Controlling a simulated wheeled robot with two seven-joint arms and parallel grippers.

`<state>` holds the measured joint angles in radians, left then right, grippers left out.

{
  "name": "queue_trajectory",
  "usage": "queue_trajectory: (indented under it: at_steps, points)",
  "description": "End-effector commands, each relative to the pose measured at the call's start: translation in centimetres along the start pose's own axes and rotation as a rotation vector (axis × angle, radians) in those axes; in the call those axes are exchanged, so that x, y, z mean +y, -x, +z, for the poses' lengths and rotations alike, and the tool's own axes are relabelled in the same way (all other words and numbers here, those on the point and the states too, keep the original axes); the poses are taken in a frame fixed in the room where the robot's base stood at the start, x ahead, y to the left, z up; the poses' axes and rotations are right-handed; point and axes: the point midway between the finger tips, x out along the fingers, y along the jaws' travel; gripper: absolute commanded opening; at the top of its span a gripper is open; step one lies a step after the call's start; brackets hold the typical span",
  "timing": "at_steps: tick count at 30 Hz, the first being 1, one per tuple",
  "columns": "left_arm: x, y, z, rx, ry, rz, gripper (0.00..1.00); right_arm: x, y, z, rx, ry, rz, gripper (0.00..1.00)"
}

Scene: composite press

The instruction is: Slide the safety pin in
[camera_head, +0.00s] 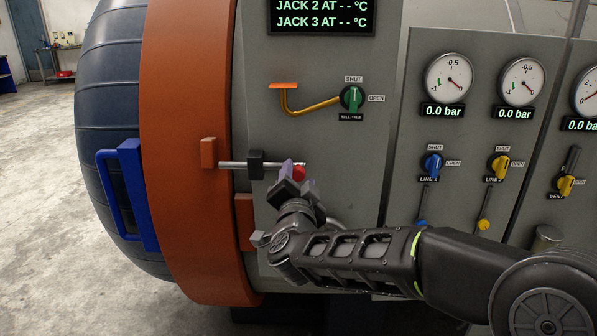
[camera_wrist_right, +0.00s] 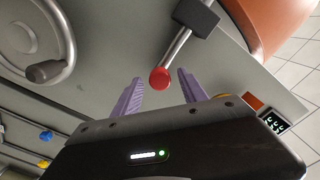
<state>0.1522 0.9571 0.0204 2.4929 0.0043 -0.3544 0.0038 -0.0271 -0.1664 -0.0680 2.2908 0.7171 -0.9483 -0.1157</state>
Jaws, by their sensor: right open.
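The safety pin is a thin metal rod with a red knob (camera_head: 299,173). In the head view its rod runs left through a black guide block (camera_head: 255,165) on the grey panel and its left end appears to meet the orange lug (camera_head: 208,152) on the door ring; how far it enters cannot be told. My right gripper (camera_head: 296,179) is at the knob end, with its purple fingers open. In the right wrist view the red knob (camera_wrist_right: 159,78) lies between the two spread fingertips, with a gap on each side. My left gripper is not in view.
A blue handle (camera_head: 125,195) stands out on the vessel door at left. Gauges and coloured valves fill the right panel. A grey handwheel (camera_wrist_right: 38,45) shows in the wrist view.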

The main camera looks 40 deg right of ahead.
Motion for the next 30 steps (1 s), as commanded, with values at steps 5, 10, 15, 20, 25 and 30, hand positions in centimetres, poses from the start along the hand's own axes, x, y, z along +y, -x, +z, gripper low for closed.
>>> queue_trajectory:
  at_steps: [5,10,15,20,25,30]
  points:
    - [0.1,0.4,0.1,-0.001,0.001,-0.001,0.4,0.0,-1.7,0.0,-0.002,0.001,0.0,0.5]
    - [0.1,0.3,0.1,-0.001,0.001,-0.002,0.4,0.0,-2.0,0.0,-0.001,0.0,-0.001,0.5]
    - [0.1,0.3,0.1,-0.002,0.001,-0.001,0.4,0.0,-2.0,0.0,-0.001,0.0,-0.001,0.47]
    - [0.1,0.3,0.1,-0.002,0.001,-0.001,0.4,0.0,-1.9,0.0,-0.001,0.0,-0.001,0.34]
    - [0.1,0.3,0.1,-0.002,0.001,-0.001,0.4,0.0,-1.9,0.0,-0.001,0.0,-0.001,0.2]
    - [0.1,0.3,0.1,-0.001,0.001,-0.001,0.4,0.0,-1.9,0.0,-0.001,0.0,-0.001,0.06]
